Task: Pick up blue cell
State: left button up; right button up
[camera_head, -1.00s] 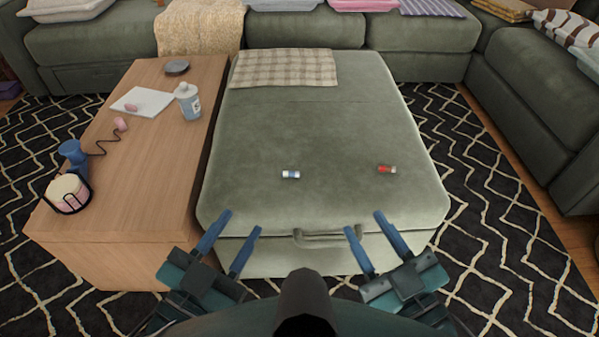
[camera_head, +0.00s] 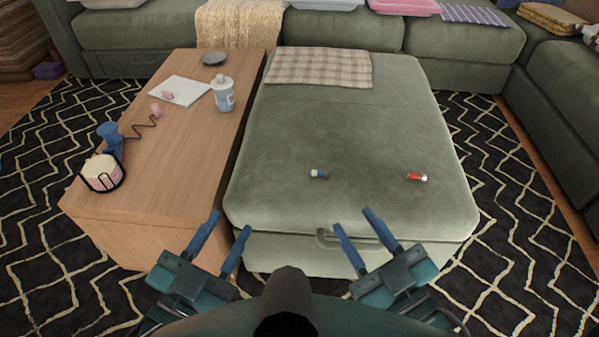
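The blue cell (camera_head: 319,174), a small cylinder with a blue end and a pale band, lies on its side on the green ottoman (camera_head: 350,120) near its front. A red cell (camera_head: 417,177) lies to its right on the same cushion. My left gripper (camera_head: 225,232) is open and empty, in front of the ottoman's left front corner. My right gripper (camera_head: 358,229) is open and empty, in front of the ottoman's front face. Both grippers are apart from the cells and nearer to me.
A plaid cloth (camera_head: 320,67) covers the ottoman's far end. The ottoman's middle is clear.

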aim_at(313, 172)
jog(key=l+u, duration=0.1)
jog(key=u, duration=0.8)
jog(key=l+u, duration=0.1)
jog(key=u, duration=0.4)
jog(key=k+l, duration=0.1)
jog(key=l, duration=0.2)
jog(key=k+l, duration=0.15)
jog(key=l, duration=0.15)
jog(key=k+l, duration=0.1)
jog(key=l, duration=0.2)
jog(key=i+l, duration=0.15)
jog(key=i, duration=0.1)
